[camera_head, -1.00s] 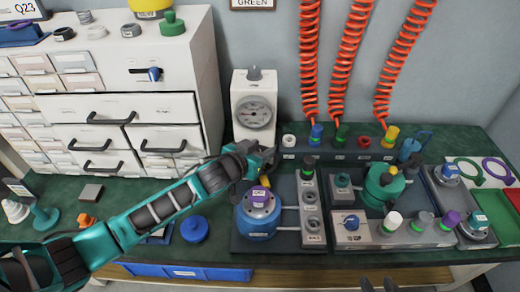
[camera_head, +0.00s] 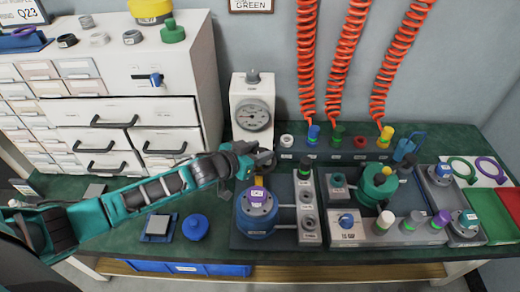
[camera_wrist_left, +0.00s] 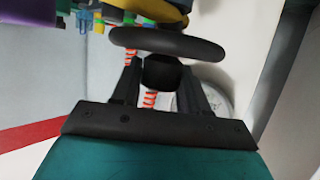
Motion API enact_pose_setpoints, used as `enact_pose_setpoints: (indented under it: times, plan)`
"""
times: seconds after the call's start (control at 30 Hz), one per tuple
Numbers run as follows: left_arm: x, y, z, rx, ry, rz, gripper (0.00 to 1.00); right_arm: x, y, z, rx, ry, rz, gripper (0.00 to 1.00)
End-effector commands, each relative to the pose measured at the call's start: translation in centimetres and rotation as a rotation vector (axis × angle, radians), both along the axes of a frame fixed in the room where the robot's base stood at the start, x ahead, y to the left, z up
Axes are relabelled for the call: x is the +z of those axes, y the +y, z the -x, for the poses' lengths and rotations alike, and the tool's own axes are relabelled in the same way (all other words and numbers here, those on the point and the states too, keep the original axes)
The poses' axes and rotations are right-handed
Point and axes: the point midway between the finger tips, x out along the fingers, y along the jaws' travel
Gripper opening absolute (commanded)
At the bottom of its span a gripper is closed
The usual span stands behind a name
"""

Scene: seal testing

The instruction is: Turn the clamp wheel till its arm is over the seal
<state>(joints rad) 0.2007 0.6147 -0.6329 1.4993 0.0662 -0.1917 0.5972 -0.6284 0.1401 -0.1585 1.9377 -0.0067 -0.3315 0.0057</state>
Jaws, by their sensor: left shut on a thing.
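A blue pot (camera_head: 256,216) stands on the dark bench plate in the head view, with a grey top and a purple piece (camera_head: 257,195), probably the seal. A short yellow piece (camera_head: 258,181), apparently the clamp arm, shows just behind the purple piece, below my gripper. My left gripper (camera_head: 264,160) is above and behind the pot. In the wrist view the dark clamp wheel (camera_wrist_left: 165,42) lies across the fingertips, and my left gripper (camera_wrist_left: 160,75) is shut on its black knob. The head view mostly hides the wheel. My right gripper is not in view.
A dial gauge (camera_head: 252,114) stands close behind my left gripper. A grey block with round sockets (camera_head: 308,210) is right of the pot. A green vessel (camera_head: 378,185) stands further right. Red coiled hoses (camera_head: 350,60) hang behind. A blue round lid (camera_head: 195,227) lies left.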

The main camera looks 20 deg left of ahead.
Motion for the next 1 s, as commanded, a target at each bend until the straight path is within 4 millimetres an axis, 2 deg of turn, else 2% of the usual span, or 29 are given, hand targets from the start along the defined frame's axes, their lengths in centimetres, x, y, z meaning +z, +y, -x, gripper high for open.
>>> enact_pose_setpoints:
  times: [0.07, 0.1, 0.3, 0.53, 0.67, 1.0]
  plan:
    - [-0.1, -0.1, 0.1, -0.001, 0.001, 0.002, 0.0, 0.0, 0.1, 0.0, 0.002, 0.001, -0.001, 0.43]
    - [-0.1, -0.1, 0.1, -0.001, 0.001, 0.002, 0.47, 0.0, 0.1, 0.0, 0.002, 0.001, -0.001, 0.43]
    - [0.0, -0.1, 0.0, 0.0, 0.001, 0.002, 0.65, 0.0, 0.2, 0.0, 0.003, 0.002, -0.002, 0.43]
    - [0.0, 0.0, 0.1, 0.001, 0.001, 0.002, 0.65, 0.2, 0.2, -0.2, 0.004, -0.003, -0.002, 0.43]
    - [0.2, 0.3, 0.7, 0.001, 0.003, 0.001, 0.65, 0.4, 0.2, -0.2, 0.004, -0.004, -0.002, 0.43]
    - [2.4, 2.1, 5.7, 0.001, 0.004, 0.0, 0.65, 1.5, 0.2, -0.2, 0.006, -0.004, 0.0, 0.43]
